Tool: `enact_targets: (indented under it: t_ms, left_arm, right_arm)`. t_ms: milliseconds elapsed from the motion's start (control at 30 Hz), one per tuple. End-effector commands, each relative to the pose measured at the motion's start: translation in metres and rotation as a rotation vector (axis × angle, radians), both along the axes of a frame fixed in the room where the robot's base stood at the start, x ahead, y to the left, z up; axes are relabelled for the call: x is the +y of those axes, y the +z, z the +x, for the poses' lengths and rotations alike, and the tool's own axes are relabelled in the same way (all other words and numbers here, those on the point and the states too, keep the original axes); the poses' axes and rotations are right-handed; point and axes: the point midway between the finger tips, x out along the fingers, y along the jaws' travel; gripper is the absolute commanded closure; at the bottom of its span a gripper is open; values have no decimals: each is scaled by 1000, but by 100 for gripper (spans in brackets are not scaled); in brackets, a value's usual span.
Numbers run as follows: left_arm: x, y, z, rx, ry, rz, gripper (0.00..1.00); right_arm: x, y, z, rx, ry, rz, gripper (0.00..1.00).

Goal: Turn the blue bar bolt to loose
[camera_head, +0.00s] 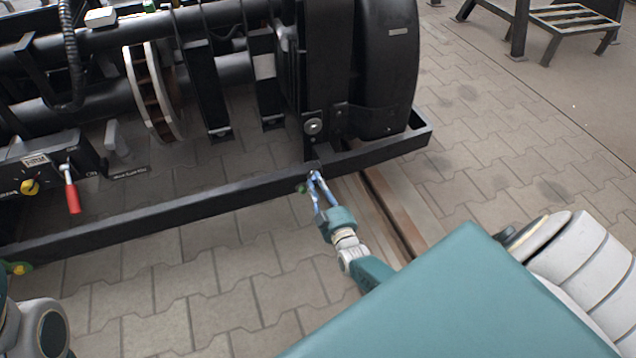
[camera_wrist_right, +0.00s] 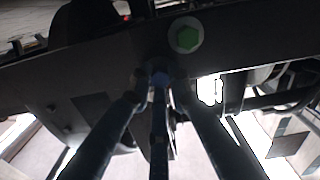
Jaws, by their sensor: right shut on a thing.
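The black bar (camera_head: 190,203) runs along the front of the bogie. My right gripper (camera_head: 315,180) reaches up to this bar near its right part. In the right wrist view, the fingers (camera_wrist_right: 160,88) close around the blue bar bolt (camera_wrist_right: 160,77) on the bar's dark face. The bolt is mostly covered by the fingers, and its turn position cannot be read. In the head view the fingers hide it. A green bolt (camera_wrist_right: 186,36) on a pale round washer sits beside it; it also shows left of the fingertips in the head view (camera_head: 301,189). My left gripper is out of view.
A panel with a red-handled lever (camera_head: 71,192) and a yellow knob (camera_head: 30,187) is at the left. A yellow-green fitting (camera_head: 18,268) sits at the bar's left end. Paved floor (camera_head: 480,160) at right is clear.

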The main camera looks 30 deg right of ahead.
Motion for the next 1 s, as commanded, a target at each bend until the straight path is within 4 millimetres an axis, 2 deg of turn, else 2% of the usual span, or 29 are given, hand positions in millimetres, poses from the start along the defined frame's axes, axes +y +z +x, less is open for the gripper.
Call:
enact_targets:
  t_ms: [33, 400, 1000]
  left_arm:
    - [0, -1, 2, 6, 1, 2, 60]
    - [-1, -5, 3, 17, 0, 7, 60]
    - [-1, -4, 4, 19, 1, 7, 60]
  right_arm:
    - [4, -5, -1, 22, 5, -35, 100]
    - [4, -5, -1, 72, 6, -252, 100]
    - [2, -5, -2, 89, 5, -320, 100]
